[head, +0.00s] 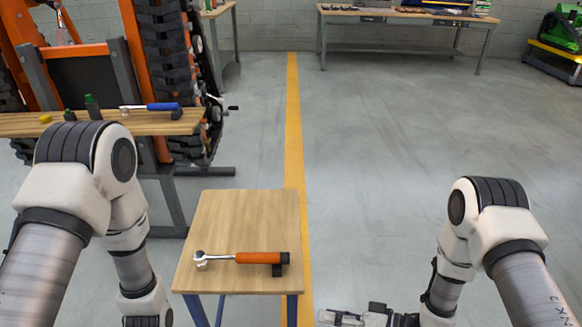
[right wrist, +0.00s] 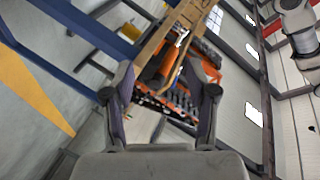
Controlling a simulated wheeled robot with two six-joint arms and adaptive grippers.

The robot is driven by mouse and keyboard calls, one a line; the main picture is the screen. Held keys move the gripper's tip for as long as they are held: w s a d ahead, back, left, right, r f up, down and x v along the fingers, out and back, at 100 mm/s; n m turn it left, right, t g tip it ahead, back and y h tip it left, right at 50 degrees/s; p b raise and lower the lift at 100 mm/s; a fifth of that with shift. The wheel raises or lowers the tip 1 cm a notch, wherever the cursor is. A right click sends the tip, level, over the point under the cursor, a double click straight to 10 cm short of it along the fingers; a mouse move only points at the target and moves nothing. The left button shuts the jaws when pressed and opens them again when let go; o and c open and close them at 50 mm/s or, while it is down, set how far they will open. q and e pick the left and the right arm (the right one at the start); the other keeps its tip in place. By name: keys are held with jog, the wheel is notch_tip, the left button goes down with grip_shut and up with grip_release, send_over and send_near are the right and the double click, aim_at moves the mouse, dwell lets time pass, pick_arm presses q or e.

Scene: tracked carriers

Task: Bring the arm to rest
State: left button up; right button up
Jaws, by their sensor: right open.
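My right arm comes in at the lower right of the head view. My right gripper (head: 345,318) is at the bottom edge of that view, to the right of the small wooden table and clear of it. In the right wrist view the two fingers (right wrist: 162,95) stand wide apart with nothing between their tips. My left arm comes in from the left and points down. Its gripper is cut off below the picture. A ratchet with an orange handle (head: 258,258) lies on the small wooden table (head: 245,215), apart from both arms.
A wooden bench (head: 60,130) at the left bears a blue-handled ratchet (head: 160,106) and small dark green bottles (head: 92,107). A large tracked carrier (head: 165,50) stands behind it. A long workbench (head: 400,17) is at the back. The floor (head: 400,130) on the right is clear.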

pick_arm(q)
jog(key=s+f+n+t, duration=0.1)
jog(key=s+f+n, duration=0.4)
jog(key=s+n, duration=0.25)
jog(key=w+n+t, duration=0.4)
jog(key=w+n, duration=0.1)
jog(key=n, duration=0.3)
pick_arm(e)
jog(key=s+d+f+m+g+h, duration=0.25)
jog(key=s+d+f+h, duration=0.25)
jog(key=s+d+h, duration=0.4)
jog(key=s+d+f+m+g+h, duration=0.1)
jog(key=s+d+f+g+h, duration=0.3)
jog(key=s+d, duration=0.55)
pick_arm(q)
notch_tip(320, 180, up, 12)
jog(key=p, duration=1.2)
jog(key=shift+s+a+p, duration=0.15)
jog(key=shift+a+p, duration=0.25)
pick_arm(e)
notch_tip(320, 180, up, 13)
jog(key=s+a+t+h, duration=0.1)
jog(key=s+a, duration=0.1)
jog(key=shift+a+f, duration=0.2)
jog(key=shift+a, duration=0.1)
pick_arm(q)
jog(key=shift+r, duration=0.1)
pick_arm(e)
jog(key=shift+s, duration=0.1)
